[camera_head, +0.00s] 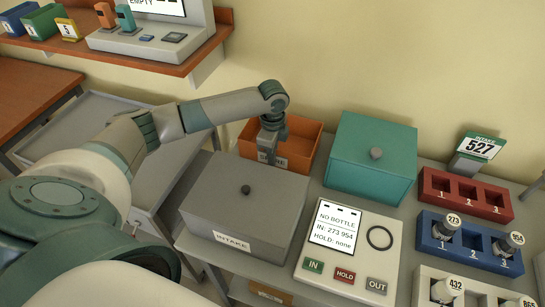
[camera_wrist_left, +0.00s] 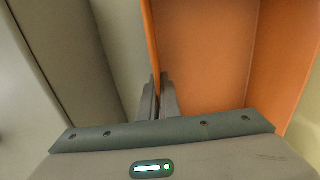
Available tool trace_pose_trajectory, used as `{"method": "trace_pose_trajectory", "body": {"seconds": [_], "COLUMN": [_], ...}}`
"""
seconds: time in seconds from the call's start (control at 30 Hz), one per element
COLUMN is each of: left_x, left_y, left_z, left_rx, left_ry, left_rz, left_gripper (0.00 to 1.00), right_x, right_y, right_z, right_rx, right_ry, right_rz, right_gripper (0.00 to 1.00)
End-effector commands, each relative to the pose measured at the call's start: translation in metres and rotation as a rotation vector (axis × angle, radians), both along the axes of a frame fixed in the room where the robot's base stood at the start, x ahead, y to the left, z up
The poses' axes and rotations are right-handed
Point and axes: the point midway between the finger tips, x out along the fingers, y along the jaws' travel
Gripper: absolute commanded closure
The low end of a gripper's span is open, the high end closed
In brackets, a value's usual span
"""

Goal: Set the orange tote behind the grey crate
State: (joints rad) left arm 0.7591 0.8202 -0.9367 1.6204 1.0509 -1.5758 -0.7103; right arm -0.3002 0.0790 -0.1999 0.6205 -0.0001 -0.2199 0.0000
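The orange tote (camera_head: 308,142) is open-topped and stands behind the lidded grey crate (camera_head: 270,215), which is labelled INTAKE and has a dark knob. The tote's front label is partly hidden. My left gripper (camera_head: 269,150) points down at the tote's near wall. In the left wrist view the fingers (camera_wrist_left: 158,95) are close together with the thin edge of the orange wall (camera_wrist_left: 200,50) between them. I cannot tell whether the tote rests fully on the table. My right gripper is not in view.
A teal lidded box (camera_head: 370,160) stands right of the tote. A console (camera_head: 350,250) is at the front middle. Red (camera_head: 465,195) and blue (camera_head: 470,245) racks, the blue one with bottles, stand at the right. A wall shelf (camera_head: 190,60) is at the upper left.

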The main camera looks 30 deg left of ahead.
Motion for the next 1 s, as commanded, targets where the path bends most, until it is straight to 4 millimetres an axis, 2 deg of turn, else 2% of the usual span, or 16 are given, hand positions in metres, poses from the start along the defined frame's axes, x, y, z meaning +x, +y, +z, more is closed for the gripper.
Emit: {"method": "trace_pose_trajectory", "body": {"seconds": [0.07, 0.1, 0.13, 0.17, 0.47, 0.67, 0.87, 1.0], "left_x": [0.0, 0.0, 0.0, 0.0, 0.0, 0.001, 0.001, 0.001], "left_y": [0.0, 0.0, 0.0, 0.0, 0.0, 0.0, 0.0, 0.0], "left_z": [-0.001, -0.002, -0.002, -0.002, -0.001, 0.007, 0.032, 0.056], "left_rx": [0.0, 0.0, 0.0, 0.0, 0.0, -0.001, -0.001, -0.001], "left_ry": [-0.001, 0.0, 0.0, 0.0, 0.0, -0.002, -0.004, -0.004], "left_rz": [0.0, 0.0, 0.0, 0.0, 0.0, -0.001, 0.0, -0.001], "left_gripper": [1.0, 0.88, 0.8, 0.78, 0.78, 0.78, 0.78, 0.78], "right_x": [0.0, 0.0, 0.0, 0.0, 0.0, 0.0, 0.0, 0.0], "right_y": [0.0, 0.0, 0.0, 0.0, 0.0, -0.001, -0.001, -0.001], "right_z": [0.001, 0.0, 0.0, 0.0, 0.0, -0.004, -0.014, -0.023], "right_rx": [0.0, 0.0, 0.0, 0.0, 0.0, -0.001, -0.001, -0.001], "right_ry": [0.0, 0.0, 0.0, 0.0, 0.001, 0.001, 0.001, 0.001], "right_rz": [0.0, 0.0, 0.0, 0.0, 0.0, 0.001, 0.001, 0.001], "right_gripper": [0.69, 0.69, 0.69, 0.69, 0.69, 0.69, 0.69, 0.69]}}
